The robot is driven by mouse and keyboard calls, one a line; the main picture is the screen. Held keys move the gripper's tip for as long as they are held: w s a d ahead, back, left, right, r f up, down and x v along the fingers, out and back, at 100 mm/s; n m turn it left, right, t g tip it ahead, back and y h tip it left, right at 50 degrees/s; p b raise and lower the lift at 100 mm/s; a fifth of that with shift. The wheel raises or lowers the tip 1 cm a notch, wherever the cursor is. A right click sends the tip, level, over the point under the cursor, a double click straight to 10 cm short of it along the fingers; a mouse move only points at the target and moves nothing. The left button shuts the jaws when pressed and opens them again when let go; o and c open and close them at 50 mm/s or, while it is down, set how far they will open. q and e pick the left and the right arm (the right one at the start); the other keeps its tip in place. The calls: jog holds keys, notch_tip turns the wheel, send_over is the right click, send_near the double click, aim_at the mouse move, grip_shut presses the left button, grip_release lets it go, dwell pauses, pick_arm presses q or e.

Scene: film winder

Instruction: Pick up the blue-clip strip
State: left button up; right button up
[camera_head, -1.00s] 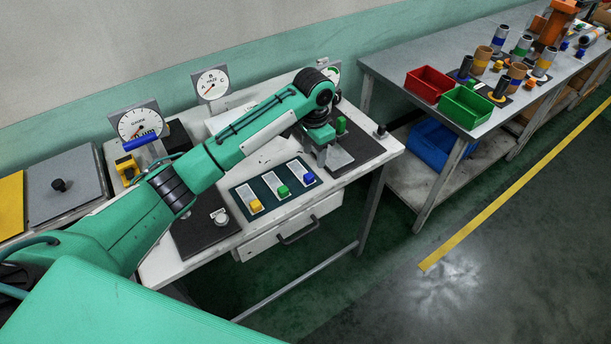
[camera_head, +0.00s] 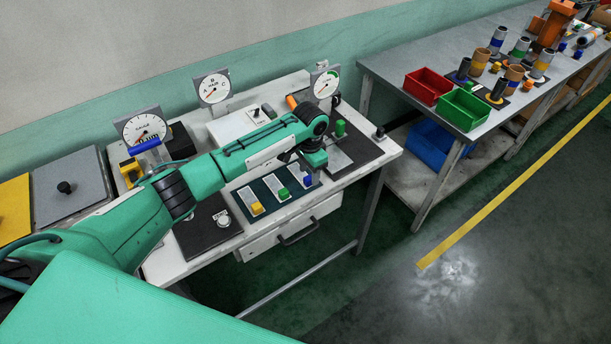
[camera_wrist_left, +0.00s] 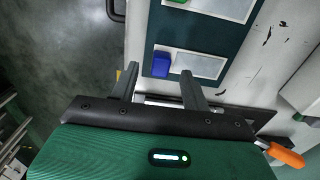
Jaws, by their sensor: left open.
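The blue-clip strip is a light grey strip with a blue clip (camera_head: 308,180) at its front end. It lies on the dark mat, right of the green-clip and yellow-clip strips. My left gripper (camera_head: 316,170) is over its far part and hides much of it in the head view. In the left wrist view the blue clip (camera_wrist_left: 162,63) shows just past the open, empty fingers of my left gripper (camera_wrist_left: 158,76), with its pale strip (camera_wrist_left: 199,66) running right. The fingers look apart from the strip. My right gripper is not in view.
The green-clip strip (camera_head: 282,192) and yellow-clip strip (camera_head: 256,208) lie close on the left. A green post (camera_head: 340,128) stands on a dark plate to the right. An orange-handled tool (camera_wrist_left: 285,155) lies near the gripper. Gauges (camera_head: 326,84) line the back.

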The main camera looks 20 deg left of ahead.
aim_at(309, 177)
pick_arm(q)
jog(key=shift+a+f, duration=0.1)
jog(key=shift+f, duration=1.45)
grip_shut()
jog(key=shift+r, duration=0.1)
